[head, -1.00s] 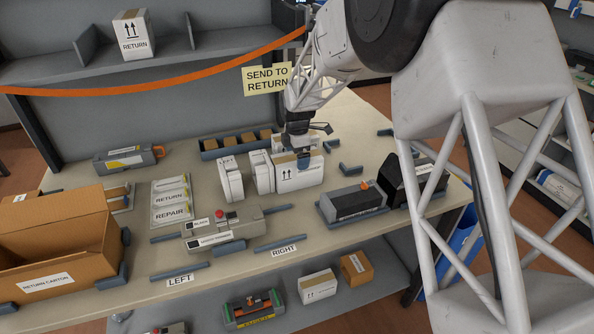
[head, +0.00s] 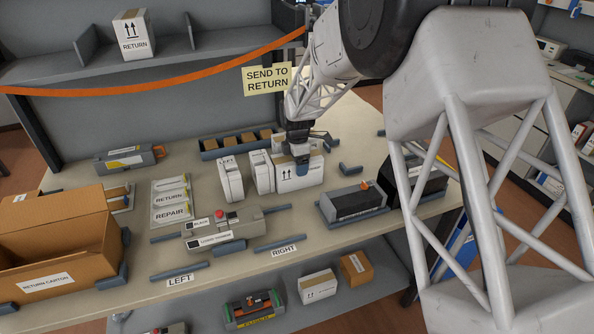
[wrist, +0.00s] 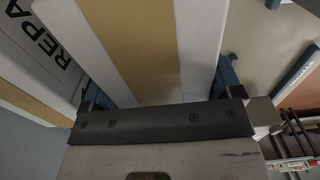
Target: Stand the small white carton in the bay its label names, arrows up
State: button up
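Several white cartons with tan tape stand on the bench in the head view. The right one (head: 288,183) bears two up arrows and a label too small to read. My gripper (head: 302,158) is down over its top, one blue finger across its front face. In the wrist view a white carton with a tan strip (wrist: 148,45) lies between my fingers (wrist: 163,90); whether they press on it I cannot tell. Left of it stand a slim carton (head: 262,172) and another (head: 231,180). The LEFT bay label (head: 180,280) and RIGHT bay label (head: 284,251) are at the bench's front edge.
A grey unit with a red button (head: 220,232) sits between blue rails. A dark cartridge on a tray (head: 352,202) is at right. An open brown RETURN CARTON (head: 48,281) is at left. An orange strap (head: 170,72) crosses behind. A RETURN carton (head: 133,35) stands on the shelf.

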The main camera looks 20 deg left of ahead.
jog(key=c, duration=0.7)
jog(key=shift+r, duration=0.2)
notch_tip(320, 180, up, 18)
jog(key=shift+f, duration=0.15)
dwell(0.9)
